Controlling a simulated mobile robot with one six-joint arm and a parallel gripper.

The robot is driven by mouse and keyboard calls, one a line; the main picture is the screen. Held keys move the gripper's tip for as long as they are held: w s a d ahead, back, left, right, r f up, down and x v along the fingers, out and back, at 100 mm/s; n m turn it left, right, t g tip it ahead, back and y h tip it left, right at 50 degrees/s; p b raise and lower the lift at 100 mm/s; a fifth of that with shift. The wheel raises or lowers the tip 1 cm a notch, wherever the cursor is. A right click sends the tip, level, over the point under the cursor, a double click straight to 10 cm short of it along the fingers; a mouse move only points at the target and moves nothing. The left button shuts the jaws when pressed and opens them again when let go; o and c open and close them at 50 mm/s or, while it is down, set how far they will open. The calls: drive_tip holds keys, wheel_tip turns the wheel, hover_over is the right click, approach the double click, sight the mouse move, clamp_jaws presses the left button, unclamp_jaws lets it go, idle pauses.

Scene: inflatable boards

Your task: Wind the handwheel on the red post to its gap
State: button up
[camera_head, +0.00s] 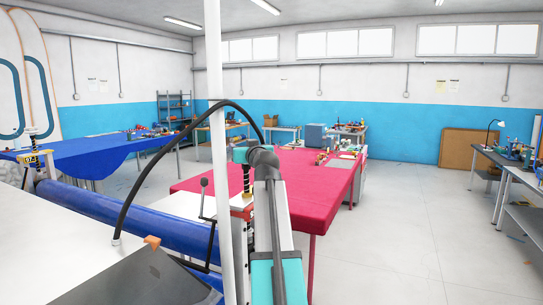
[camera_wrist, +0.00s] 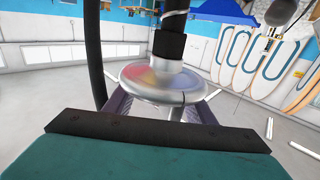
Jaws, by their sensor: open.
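A red bracket (camera_head: 242,213) with a dark threaded spindle (camera_head: 247,180) stands near the centre of the head view, partly behind my arm and a white pole. In the wrist view a shiny metal handwheel (camera_wrist: 150,80), with coloured patches on its face, sits on a dark shaft (camera_wrist: 170,45). My gripper (camera_wrist: 163,108) is open, its dark fingers showing on both sides of the wheel. I cannot tell whether they touch it. In the head view my gripper (camera_head: 242,152) is at the spindle's top, where the wheel is hidden. The gap is not clearly visible.
A white pole (camera_head: 215,120) and a black hose (camera_head: 160,150) stand close by. A blue roll (camera_head: 120,218) and white sheet are at left. A red-covered table (camera_head: 315,185) is behind. Open floor (camera_head: 400,230) lies right.

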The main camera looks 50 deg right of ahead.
drive_tip(key=shift+w+a+f+n+t+y+b, duration=0.1)
drive_tip(key=shift+n+t+y+b, duration=0.2)
drive_tip(key=shift+n+y+b, duration=0.25)
drive_tip(key=shift+w+a+n+t+y+b, duration=0.1)
drive_tip(key=shift+n+t+y+b, duration=0.25)
drive_tip(key=shift+y, duration=0.4)
drive_tip(key=shift+n+y, duration=0.3)
drive_tip(key=shift+y, duration=0.1)
drive_tip(key=shift+a+n+t+y, duration=0.3)
drive_tip(key=shift+n+y, duration=0.3)
drive_tip(key=shift+y, duration=0.3)
drive_tip(key=shift+w+a+r+n+t+y+p, duration=0.1)
drive_tip(key=shift+a+r+n+t+y+p, duration=0.1)
drive_tip(key=shift+n+y+p, duration=0.65)
drive_tip(key=shift+a+r+n+t+y+p, duration=0.15)
drive_tip(key=shift+n+y, duration=0.4)
drive_tip(key=shift+y, duration=0.8)
drive_tip(key=n+y+p, duration=0.1)
drive_tip(key=a+n+y+p, duration=0.1)
drive_tip(key=y, duration=0.1)
drive_tip(key=shift+f+p, duration=0.15)
drive_tip(key=shift+p, duration=0.25)
